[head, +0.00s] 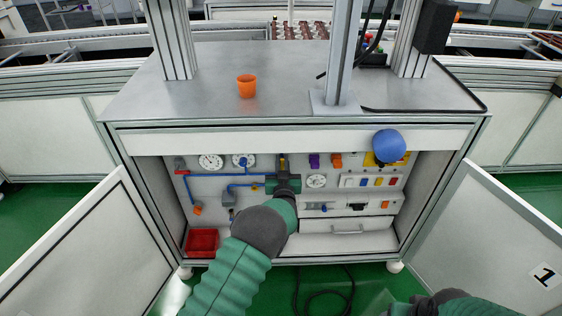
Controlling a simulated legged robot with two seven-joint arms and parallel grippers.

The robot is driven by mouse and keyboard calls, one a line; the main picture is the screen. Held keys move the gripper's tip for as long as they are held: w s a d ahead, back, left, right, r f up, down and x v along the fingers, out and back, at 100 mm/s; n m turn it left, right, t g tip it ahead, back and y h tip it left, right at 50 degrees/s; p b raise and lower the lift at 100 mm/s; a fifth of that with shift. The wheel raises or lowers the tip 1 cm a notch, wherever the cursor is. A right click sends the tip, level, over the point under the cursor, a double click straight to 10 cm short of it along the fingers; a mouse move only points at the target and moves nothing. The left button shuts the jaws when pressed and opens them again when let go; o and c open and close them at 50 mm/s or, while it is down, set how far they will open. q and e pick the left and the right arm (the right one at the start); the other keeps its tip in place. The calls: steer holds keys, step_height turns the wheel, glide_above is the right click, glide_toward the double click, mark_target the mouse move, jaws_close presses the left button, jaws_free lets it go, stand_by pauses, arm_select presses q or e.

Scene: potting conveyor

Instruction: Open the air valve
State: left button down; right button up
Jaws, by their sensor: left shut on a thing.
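The air valve is on the back panel of the open cabinet, where blue pipes run in from the left. A small brass-coloured part (283,161) shows just above my left gripper (283,178). The gripper is shut at the panel, on what appears to be the valve's handle. The gripper and wrist hide most of the valve, so the handle's angle cannot be told. Part of my right arm shows at the lower right edge, but its gripper is not visible.
A red bin (202,242) sits at lower left. An orange cup (247,86) stands on the tabletop. Open doors (485,235) flank the cabinet.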

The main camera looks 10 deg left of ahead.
arm_select(q)
steer(key=shift+s+d+f, duration=0.1)
steer(key=shift+f, duration=0.3)
steer(key=c, duration=1.4)
jaws_free()
steer(key=shift+c, duration=0.2)
steer(key=shift+r, duration=0.25)
steer(key=shift+s+r, duration=0.1)
steer(key=shift+s, duration=0.05)
steer(key=p+v, duration=0.5)
steer(key=v, duration=1.1)
steer(key=shift+s+p, duration=0.2)
steer(key=shift+p, duration=0.2)
steer(key=shift+w+d, duration=0.1)
